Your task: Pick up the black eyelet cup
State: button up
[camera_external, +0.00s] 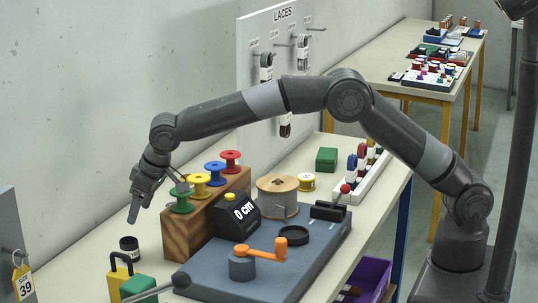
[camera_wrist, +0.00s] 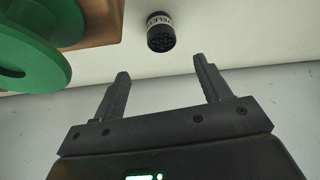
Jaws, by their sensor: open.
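The black eyelet cup (camera_external: 129,247) is a small black cylinder with a white label band. It stands on the table at the lower left in the external view, in front of the wooden spool stand. In the wrist view the cup (camera_wrist: 161,32) is near the top middle, with part of its label lettering showing. My gripper (camera_external: 152,202) is above the table, higher than the cup and apart from it. In the wrist view my gripper (camera_wrist: 161,75) is open and empty, and the cup shows beyond the fingertips, roughly between them.
A wooden stand (camera_external: 184,238) with a green spool (camera_external: 181,200) and other coloured spools is right beside my gripper. The green spool (camera_wrist: 30,50) fills the wrist view's upper left. A yellow padlock-shaped item (camera_external: 118,278) and a green block (camera_external: 138,287) are near the cup. A wall is close on the left.

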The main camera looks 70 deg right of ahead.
aim_at(129, 240)
jog(key=x, duration=0.5)
jog(key=shift+a+f, duration=0.3)
jog(key=shift+a, duration=0.05)
jog(key=shift+x, duration=2.95)
jog(key=shift+d, duration=0.15)
jog(key=shift+c, duration=0.3)
jog(key=c, duration=1.1)
jog(key=shift+r, duration=0.1)
